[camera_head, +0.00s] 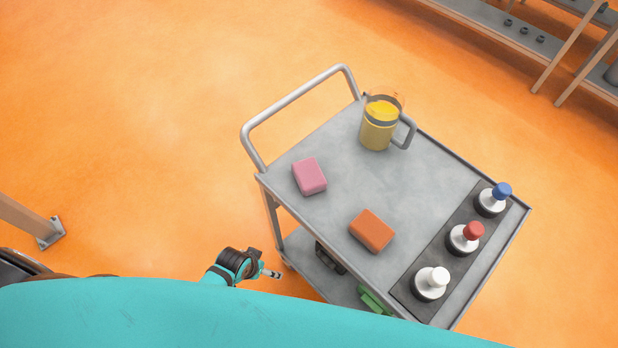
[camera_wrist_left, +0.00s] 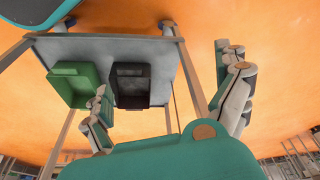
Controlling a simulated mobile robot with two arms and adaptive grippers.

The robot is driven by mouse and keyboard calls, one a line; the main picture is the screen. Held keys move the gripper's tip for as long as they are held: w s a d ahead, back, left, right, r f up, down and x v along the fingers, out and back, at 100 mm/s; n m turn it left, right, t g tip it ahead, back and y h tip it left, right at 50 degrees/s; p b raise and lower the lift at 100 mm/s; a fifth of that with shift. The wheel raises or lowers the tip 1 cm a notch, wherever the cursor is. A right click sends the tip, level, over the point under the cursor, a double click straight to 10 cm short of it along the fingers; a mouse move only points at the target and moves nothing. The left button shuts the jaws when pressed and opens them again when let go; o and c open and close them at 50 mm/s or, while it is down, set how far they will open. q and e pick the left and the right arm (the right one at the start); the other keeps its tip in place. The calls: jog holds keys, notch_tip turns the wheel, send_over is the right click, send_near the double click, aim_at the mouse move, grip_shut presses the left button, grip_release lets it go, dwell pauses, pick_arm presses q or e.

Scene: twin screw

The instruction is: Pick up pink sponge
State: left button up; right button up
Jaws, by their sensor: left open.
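The pink sponge (camera_head: 309,176) lies on the top shelf of the grey cart (camera_head: 330,145), near its left edge by the handle. My left gripper (camera_head: 270,271) is left of and below the cart in the head view, apart from the sponge. In the left wrist view its two fingers are spread wide with nothing between them (camera_wrist_left: 170,110). The sponge does not show in the left wrist view. My right gripper is not in either view.
An orange sponge (camera_head: 372,231), a jug of yellow liquid (camera_head: 380,122) and three capped bottles (camera_head: 464,239) stand on the cart top. The cart's metal handle (camera_head: 290,98) rises beside the pink sponge. A green bin (camera_wrist_left: 74,83) and a black bin (camera_wrist_left: 132,86) sit on the lower shelf.

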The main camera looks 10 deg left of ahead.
pick_arm(q)
jog(key=w+d+r+m+h+b, duration=0.1)
jog(key=w+d+r+m, duration=0.1)
jog(key=r, duration=0.8)
jog(key=w+d+r+m+t+h+b, duration=0.1)
jog(key=w+d+r, duration=0.3)
jog(key=r, duration=0.6)
jog(key=w+d+r+m+h+b, duration=0.1)
jog(key=w+d+r+m, duration=0.2)
jog(key=r, duration=0.7)
jog(key=shift+w+d+r+h, duration=0.2)
jog(key=shift+w+d, duration=0.05)
jog(key=shift+w, duration=0.2)
jog(key=shift+w+d+r+h, duration=0.2)
jog(key=shift+w, duration=0.25)
notch_tip(320, 180, up, 5)
jog(key=w+a+m, duration=0.1)
jog(key=w+m, duration=0.1)
jog(key=g, duration=0.1)
send_near(308, 173)
jog(key=f, duration=0.1)
jog(key=d+f, duration=0.1)
jog(key=w+f+y, duration=0.1)
jog(key=shift+d+f+m+g, duration=0.2)
jog(key=shift+d+m+g, duration=0.1)
jog(key=shift+d+m, duration=0.1)
jog(key=x, duration=0.5)
jog(key=shift+w+d+f+p, duration=0.2)
jog(key=shift+w+p, duration=0.1)
jog(key=shift+p, duration=0.1)
